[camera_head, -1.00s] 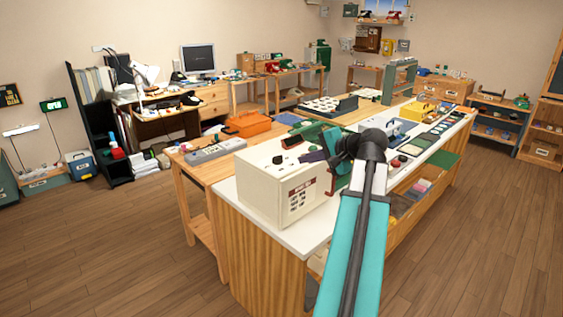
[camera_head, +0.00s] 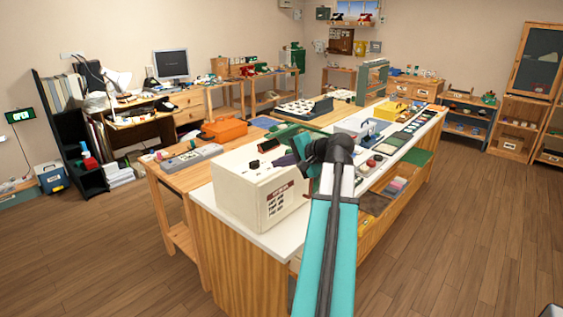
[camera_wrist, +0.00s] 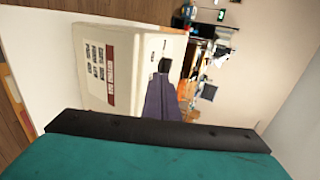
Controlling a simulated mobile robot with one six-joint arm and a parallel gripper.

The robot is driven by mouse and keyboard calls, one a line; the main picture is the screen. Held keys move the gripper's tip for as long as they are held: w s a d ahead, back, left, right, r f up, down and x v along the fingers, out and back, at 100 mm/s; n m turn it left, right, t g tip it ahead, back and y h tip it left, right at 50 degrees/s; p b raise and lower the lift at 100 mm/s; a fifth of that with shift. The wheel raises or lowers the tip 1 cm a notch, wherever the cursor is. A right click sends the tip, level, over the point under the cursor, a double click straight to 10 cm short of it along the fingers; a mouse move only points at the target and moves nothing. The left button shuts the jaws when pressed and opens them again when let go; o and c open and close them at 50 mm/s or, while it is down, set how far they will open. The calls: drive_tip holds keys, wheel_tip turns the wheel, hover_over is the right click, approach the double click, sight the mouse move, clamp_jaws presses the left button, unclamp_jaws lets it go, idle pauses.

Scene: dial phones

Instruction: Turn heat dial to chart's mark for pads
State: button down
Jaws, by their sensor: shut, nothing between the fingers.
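A cream box (camera_head: 235,195) stands on the near end of the white-topped counter. A printed chart (camera_head: 277,202) with a dark red heading is on its side; the print is too small to read. The chart also shows sideways in the wrist view (camera_wrist: 98,62). On top of the box are a black knob-like part (camera_head: 268,145) and a small dark part (camera_head: 254,164); I cannot tell which is the heat dial. My gripper (camera_head: 288,159), with dark purple fingers, is shut and empty over the box's top. In the wrist view its fingers (camera_wrist: 161,85) partly hide a black part (camera_wrist: 164,65).
An orange case (camera_head: 224,130) and a grey device (camera_head: 192,158) lie on the wooden table behind the box. A green object (camera_head: 290,135) is close behind my gripper. Several small items line the counter (camera_head: 405,150) to the right. The wooden floor in front is clear.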

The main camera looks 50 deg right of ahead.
drive_tip(key=p, duration=0.2)
approach(254, 164)
drive_tip(key=x, duration=0.4)
drive_tip(key=shift+w+a+f, duration=0.2)
drive_tip(key=shift+w+f, duration=0.1)
drive_tip(key=shift+w, duration=0.6)
drive_tip(key=shift+s+a+f, duration=0.1)
drive_tip(key=shift+a, duration=0.2)
drive_tip(key=shift+d+p, duration=0.3)
drive_tip(key=shift+d, duration=0.15)
